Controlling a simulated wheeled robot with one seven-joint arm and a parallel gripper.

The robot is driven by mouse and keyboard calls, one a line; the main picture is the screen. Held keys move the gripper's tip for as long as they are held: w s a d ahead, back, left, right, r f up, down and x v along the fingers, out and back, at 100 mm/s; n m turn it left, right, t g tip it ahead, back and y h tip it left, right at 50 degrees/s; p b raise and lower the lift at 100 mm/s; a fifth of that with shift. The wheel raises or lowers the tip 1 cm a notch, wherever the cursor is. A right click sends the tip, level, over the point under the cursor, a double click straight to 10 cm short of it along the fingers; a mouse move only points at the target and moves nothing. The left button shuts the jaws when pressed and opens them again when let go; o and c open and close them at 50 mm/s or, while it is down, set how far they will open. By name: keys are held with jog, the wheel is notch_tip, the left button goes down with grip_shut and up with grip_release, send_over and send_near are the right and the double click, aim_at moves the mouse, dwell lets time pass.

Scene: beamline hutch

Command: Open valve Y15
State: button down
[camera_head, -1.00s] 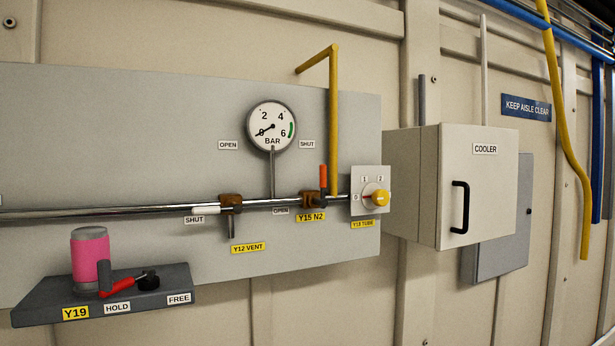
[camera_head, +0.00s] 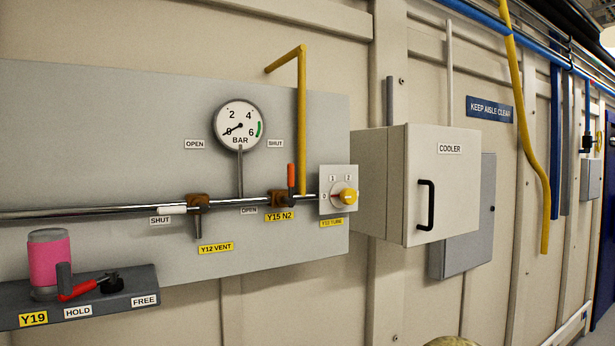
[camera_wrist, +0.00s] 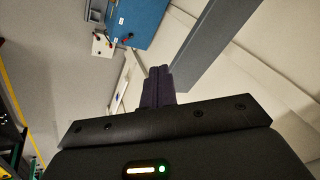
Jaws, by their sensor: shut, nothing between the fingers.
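Valve Y15 (camera_head: 279,198) is a brown body on the chrome pipe, above the yellow "Y15 N2" label (camera_head: 279,216). Its orange-gripped lever (camera_head: 291,177) stands upright, on the side of the "SHUT" sign (camera_head: 275,143). An "OPEN" sign (camera_head: 249,211) is just left of the valve, below the pipe. My gripper (camera_wrist: 158,82) shows only in the wrist view, its dark fingers together and empty. The valve cannot be made out in the wrist view, so I cannot tell their distance.
The gauge (camera_head: 240,125) reads about 0. Left of Y15 is valve Y12 (camera_head: 198,203); right are the yellow Y13 knob (camera_head: 347,196), a yellow pipe (camera_head: 302,120) and the projecting cooler box (camera_head: 433,185). Shelf Y19 (camera_head: 100,305) juts out lower left. A blue box (camera_wrist: 142,20) shows in the wrist view.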

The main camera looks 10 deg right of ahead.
aim_at(291, 175)
jog(key=w+d+r+m+t+y, duration=0.1)
jog(key=w+d+r+m+t, duration=0.3)
jog(key=r, duration=0.6)
jog(key=w+d+r+m+t+y, duration=0.1)
jog(key=w+r+y, duration=0.1)
jog(key=w+r, duration=0.65)
jog(key=s+r+t+y, duration=0.2)
jog(key=s+r, duration=0.1)
jog(key=r, duration=1)
jog(key=s+d+r+t+y, duration=0.1)
jog(key=s+r+t+y, duration=0.1)
jog(key=r, duration=1.2)
jog(key=shift+s+d+r+m+t+b, duration=0.15)
jog(key=shift+s+d+m+t+b, duration=0.2)
jog(key=shift+t, duration=0.45)
jog(key=s+a+p+x, duration=0.1)
jog(key=p+x, duration=0.5)
jog(key=x, duration=0.6)
jog(key=shift+a, duration=1.05)
